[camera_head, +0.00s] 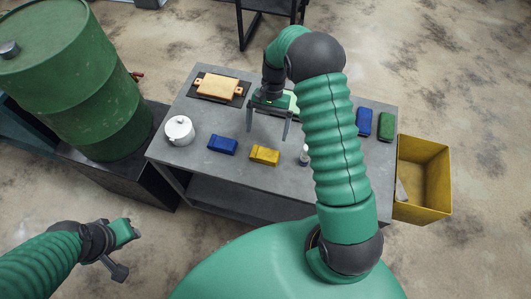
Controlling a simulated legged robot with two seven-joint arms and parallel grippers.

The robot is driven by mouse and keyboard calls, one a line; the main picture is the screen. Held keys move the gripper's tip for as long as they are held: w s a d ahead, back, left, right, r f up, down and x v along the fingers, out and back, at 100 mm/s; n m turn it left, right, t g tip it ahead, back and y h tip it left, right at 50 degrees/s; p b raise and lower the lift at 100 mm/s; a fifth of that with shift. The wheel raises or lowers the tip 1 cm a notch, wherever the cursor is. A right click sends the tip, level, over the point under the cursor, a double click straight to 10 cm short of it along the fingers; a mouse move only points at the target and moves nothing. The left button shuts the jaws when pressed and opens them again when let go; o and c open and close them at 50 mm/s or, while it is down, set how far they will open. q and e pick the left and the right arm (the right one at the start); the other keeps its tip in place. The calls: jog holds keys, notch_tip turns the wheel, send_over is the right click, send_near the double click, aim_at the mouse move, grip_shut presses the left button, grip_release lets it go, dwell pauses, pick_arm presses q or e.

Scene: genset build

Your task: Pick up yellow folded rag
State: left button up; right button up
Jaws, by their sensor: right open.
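The yellow folded rag (264,156) lies flat on the grey table (188,153), near its front edge. My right gripper (268,138) is open and points down over the table, just behind the yellow rag. Its two fingers stand apart, with nothing seen between them. Whether the fingertips touch the table cannot be told. My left gripper (124,252) is at the lower left, away from the table, beside the dark stand. It holds nothing that I can see, and its jaws are not clear.
A blue folded rag (222,146) lies left of the yellow one, and a small white bottle (304,155) stands right. A yellow bin (425,205) stands at right.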

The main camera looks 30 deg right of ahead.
aim_at(267, 152)
jog(key=a+f, duration=0.1)
jog(key=s+f, duration=0.1)
jog(key=shift+s+a+f, duration=0.15)
jog(key=shift+a+f, duration=0.15)
jog(key=shift+a, duration=0.05)
jog(key=shift+s+a+f, duration=0.1)
jog(key=shift+s+f, duration=0.1)
jog(key=shift+f, duration=0.1)
jog(key=f, duration=0.2)
jog(key=s+f+p, duration=0.1)
jog(key=f, duration=0.2)
jog(key=shift+f, duration=0.15)
jog(key=shift+s+a, duration=0.1)
jog(key=shift+a, duration=0.15)
jog(key=shift+c, duration=0.6)
jog(key=shift+a, duration=0.15)
jog(key=c, duration=1)
pick_arm(q)
jog(key=shift+a+v, duration=0.2)
jog(key=shift+v, duration=0.65)
pick_arm(e)
jog(key=shift+d, duration=0.2)
